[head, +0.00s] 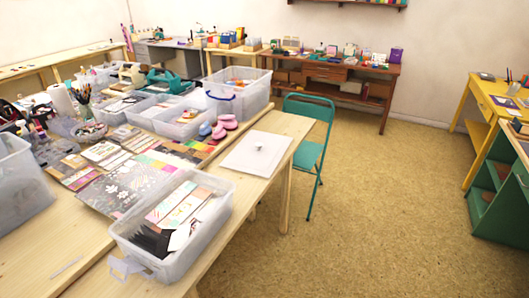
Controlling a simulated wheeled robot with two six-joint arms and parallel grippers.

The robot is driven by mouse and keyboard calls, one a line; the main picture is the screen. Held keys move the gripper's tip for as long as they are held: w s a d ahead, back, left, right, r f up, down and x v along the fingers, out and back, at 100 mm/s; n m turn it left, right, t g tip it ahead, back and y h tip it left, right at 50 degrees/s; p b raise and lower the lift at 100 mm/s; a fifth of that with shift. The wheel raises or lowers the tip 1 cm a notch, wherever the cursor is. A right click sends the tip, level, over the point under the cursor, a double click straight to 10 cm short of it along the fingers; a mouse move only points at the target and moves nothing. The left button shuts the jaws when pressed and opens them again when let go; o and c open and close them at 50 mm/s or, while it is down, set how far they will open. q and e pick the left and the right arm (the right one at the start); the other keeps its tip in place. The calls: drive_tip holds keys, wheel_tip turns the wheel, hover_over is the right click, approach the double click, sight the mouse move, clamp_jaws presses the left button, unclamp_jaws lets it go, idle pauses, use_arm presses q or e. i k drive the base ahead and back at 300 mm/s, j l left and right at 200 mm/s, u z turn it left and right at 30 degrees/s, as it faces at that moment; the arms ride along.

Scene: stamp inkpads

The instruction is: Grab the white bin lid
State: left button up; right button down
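The white bin lid (243,164) is a flat, pale rectangle with a small grey knob-like piece near its middle. It lies flat near the right edge of the wooden table (275,122) in the head view. Neither of my grippers shows in this view, so their distance to the lid cannot be told.
An open clear bin (208,232) with papers stands at the table's front. A larger clear bin (250,97) stands behind the lid, with pink items (227,122) between. Patterned sheets lie left. A green folding chair (309,140) stands right of the table; open floor (390,210) lies beyond.

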sight(259, 153)
drive_tip(key=i+l+u, duration=0.15)
drive_tip(key=i+l, duration=0.55)
drive_tip(key=i, duration=0.1)
